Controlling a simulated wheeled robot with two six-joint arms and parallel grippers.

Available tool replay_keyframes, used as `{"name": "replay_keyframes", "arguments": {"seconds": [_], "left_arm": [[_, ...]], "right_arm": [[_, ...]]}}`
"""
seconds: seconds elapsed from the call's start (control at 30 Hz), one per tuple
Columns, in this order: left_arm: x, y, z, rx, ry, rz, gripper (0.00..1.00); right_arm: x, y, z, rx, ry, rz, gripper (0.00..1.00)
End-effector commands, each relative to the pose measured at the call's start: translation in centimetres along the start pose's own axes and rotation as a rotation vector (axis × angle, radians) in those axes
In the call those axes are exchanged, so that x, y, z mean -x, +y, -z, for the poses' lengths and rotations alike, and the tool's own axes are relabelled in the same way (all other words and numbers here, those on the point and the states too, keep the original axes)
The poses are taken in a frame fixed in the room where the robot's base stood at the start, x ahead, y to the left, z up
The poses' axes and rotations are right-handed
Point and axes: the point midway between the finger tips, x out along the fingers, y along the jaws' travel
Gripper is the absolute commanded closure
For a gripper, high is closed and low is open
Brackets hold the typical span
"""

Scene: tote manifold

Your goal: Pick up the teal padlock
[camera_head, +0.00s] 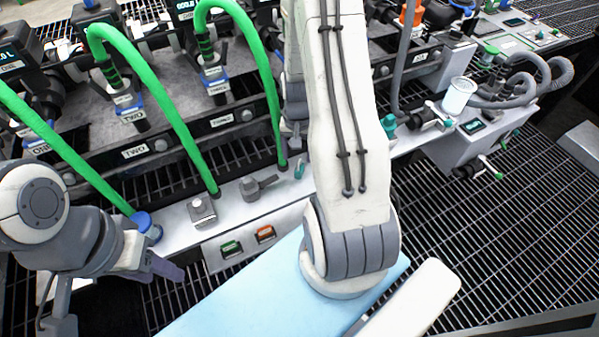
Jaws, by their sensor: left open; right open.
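A small teal item (299,169), which looks like the teal padlock, stands on the white ledge (180,232) just left of my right forearm. It is too small to make out its shackle. A second teal piece (388,125) shows right of the forearm, by a grey fitting; I cannot tell what it is. My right gripper (293,140) is partly hidden by the forearm, points down, and appears just above the first teal item in the picture; contact cannot be judged. My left gripper (160,268) is open and empty at the lower left, in front of the ledge.
Green hoses (165,110) arch from the manifold to the ledge. A grey latch (259,186) and a metal block (202,209) sit on the ledge. A white cup (459,95) and grey hoses stand at right. Dark grating (490,230) lies open at lower right.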

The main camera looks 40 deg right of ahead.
Motion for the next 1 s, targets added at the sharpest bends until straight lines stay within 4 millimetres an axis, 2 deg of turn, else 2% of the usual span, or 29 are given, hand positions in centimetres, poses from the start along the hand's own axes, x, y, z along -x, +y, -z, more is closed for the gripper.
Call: {"name": "replay_keyframes", "arguments": {"seconds": [0.03, 0.27, 0.53, 0.8, 0.97, 1.0], "left_arm": [[-0.4, 0.0, 0.0, 0.000, 0.000, 0.000, 0.51], [-0.9, -0.1, -0.1, 0.000, 0.000, 0.000, 0.51], [-2.6, -0.2, -0.1, 0.000, 0.000, 0.000, 0.51], [-2.5, -0.2, -0.1, 0.000, 0.000, 0.000, 0.51], [-2.5, -0.2, -0.1, 0.000, 0.000, 0.000, 0.51], [-2.5, -0.2, -0.1, 0.000, 0.000, 0.000, 0.51]], "right_arm": [[-0.8, 0.0, 0.0, 0.000, -0.001, 0.000, 0.34], [-2.1, 0.1, 0.0, 0.001, 0.000, 0.000, 0.34], [-6.1, 0.3, 0.0, 0.001, -0.002, 0.000, 0.34], [-6.4, 0.3, 0.0, 0.002, 0.001, 0.000, 0.34], [-6.4, 0.3, 0.0, 0.002, 0.000, 0.000, 0.95], [-6.4, 0.3, 0.0, 0.002, 0.000, 0.000, 1.00]]}}
